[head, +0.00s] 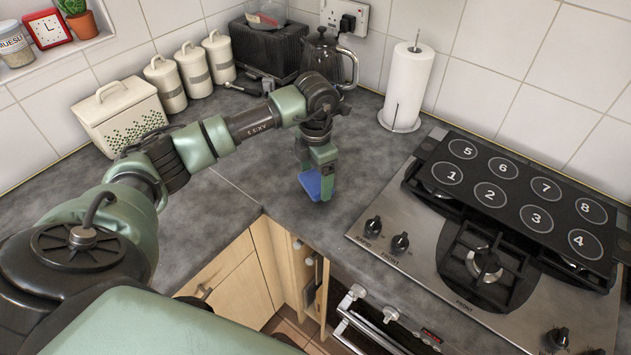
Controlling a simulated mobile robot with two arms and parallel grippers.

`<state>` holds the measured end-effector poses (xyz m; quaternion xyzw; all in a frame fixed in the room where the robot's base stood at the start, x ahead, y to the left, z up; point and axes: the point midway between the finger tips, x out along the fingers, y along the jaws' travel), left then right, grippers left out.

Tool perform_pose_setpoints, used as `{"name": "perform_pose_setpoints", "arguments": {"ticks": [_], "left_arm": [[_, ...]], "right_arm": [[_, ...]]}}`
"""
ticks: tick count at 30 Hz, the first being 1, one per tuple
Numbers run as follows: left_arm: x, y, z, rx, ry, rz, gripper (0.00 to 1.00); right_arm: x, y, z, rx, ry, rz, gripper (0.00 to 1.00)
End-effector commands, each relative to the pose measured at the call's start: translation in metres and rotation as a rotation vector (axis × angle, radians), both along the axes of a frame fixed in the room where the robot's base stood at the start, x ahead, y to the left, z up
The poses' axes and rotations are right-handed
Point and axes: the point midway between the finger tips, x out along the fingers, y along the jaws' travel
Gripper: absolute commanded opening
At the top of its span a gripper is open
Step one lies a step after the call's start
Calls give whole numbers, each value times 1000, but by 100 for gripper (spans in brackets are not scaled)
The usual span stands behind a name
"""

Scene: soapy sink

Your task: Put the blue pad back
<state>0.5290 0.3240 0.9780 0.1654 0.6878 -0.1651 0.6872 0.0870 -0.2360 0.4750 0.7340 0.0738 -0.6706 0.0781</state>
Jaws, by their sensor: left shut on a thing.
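The blue pad (310,183) is at the tip of my left gripper (322,182), over the grey worktop near its inner corner. My left gripper points down and is shut on the pad. The gripper's fingers hide part of the pad. I cannot tell whether the pad touches the worktop. My right gripper is not in view.
The hob (400,228) with a black numbered plate (515,190) lies to the right. A paper roll (408,88), a dark kettle (322,55), a black toaster (270,48), white canisters (193,70) and a bread bin (122,118) line the wall. Worktop around the pad is clear.

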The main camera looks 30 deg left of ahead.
Motion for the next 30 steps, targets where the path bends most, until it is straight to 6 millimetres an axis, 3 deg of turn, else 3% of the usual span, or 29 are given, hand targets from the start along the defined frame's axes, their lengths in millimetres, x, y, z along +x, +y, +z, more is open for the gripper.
{"name": "perform_pose_setpoints", "arguments": {"ticks": [6,18,19,20,30], "left_arm": [[0,0,-27,0,2,1,43],[0,0,-33,0,0,1,43],[0,0,-32,0,0,1,89],[0,0,-31,0,0,1,97],[0,0,-26,0,1,1,100]], "right_arm": [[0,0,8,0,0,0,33],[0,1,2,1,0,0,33],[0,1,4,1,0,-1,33],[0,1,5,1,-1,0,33],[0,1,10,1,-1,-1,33]]}}
